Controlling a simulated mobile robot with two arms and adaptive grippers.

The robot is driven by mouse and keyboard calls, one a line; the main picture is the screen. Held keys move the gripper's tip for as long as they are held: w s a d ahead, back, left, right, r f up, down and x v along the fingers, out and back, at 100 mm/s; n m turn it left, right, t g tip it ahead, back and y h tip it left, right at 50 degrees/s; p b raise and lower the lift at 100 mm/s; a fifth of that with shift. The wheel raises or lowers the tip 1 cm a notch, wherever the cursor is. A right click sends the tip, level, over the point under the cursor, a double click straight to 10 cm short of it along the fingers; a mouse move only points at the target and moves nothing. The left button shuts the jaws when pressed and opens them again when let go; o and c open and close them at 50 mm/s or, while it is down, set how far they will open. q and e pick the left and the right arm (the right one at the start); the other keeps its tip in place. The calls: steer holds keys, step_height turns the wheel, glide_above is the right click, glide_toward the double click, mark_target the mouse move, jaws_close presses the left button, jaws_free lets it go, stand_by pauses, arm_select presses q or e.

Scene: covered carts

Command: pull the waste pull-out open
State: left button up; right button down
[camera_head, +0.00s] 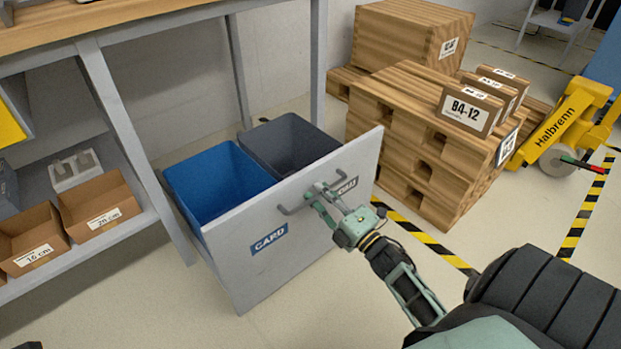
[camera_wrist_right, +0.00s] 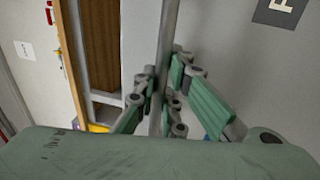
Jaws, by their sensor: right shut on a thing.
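The waste pull-out (camera_head: 237,256) stands well out from under the workbench. Its grey front panel carries a blue CARD label (camera_head: 269,239) and a second, partly hidden dark label. Behind the panel are a blue bin (camera_head: 215,183) and a dark grey bin (camera_head: 287,146), both open at the top. My right gripper (camera_head: 320,193) is shut on the bar handle (camera_head: 287,209) of the panel. In the right wrist view, the handle bar (camera_wrist_right: 169,35) runs between the fingers (camera_wrist_right: 163,93). My left gripper is not in view.
The workbench (camera_head: 135,12) has a lower shelf with cardboard boxes (camera_head: 98,206). A wooden pallet stack (camera_head: 400,102) with boxes stands close behind the pull-out. A yellow pallet truck (camera_head: 560,120) is at the right. The floor in front of the panel is clear.

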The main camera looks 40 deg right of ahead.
steer(key=r+p+v, duration=0.1)
steer(key=p+v, duration=0.1)
steer(key=v, duration=0.6)
steer(key=shift+s+r, duration=0.25)
steer(key=shift+s, duration=0.25)
steer(key=c, duration=2.1)
jaws_free()
steer(key=v, duration=1.2)
